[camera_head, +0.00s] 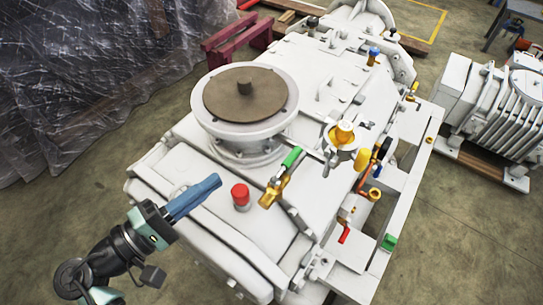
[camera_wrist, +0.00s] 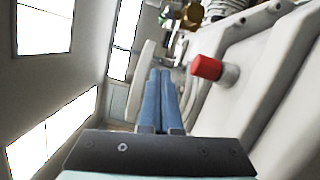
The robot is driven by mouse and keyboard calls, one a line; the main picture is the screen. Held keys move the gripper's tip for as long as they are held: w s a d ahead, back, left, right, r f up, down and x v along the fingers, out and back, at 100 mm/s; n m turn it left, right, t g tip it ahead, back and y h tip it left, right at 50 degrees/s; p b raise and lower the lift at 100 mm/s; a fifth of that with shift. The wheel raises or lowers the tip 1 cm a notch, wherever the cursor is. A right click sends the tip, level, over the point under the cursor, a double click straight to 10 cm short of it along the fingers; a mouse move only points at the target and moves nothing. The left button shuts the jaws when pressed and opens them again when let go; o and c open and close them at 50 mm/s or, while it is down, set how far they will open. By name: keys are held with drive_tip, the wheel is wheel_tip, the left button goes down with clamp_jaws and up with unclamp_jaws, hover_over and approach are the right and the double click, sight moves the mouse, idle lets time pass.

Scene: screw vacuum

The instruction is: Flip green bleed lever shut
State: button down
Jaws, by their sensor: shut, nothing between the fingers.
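The green bleed lever (camera_head: 291,157) sits on a brass valve (camera_head: 270,192) on top of the white machine, right of centre in the head view. The lever slants up and to the right from the valve. My gripper (camera_head: 217,179) has long blue fingers, shut and empty, above the machine to the left of the valve, apart from the lever. In the wrist view my gripper (camera_wrist: 160,73) points toward a white round part.
A red cap (camera_head: 240,194) stands between my fingers and the valve; it also shows in the wrist view (camera_wrist: 206,67). A large round flange (camera_head: 230,120) rises behind. A yellow-handled part (camera_head: 362,160) and a red lever (camera_head: 343,235) lie to the right.

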sight(287, 164)
drive_tip(key=p+x, duration=0.1)
drive_tip(key=x, duration=0.9)
drive_tip(key=shift+s+d+r+p, duration=0.1)
drive_tip(key=shift+s+d+p, duration=0.15)
drive_tip(key=shift+d, duration=0.25)
drive_tip(key=shift+s+d+r+p, duration=0.15)
drive_tip(key=shift+s+d, duration=0.1)
drive_tip(key=shift+d, duration=0.25)
drive_tip(key=shift+s+d, duration=0.45)
drive_tip(key=shift+d, duration=0.25)
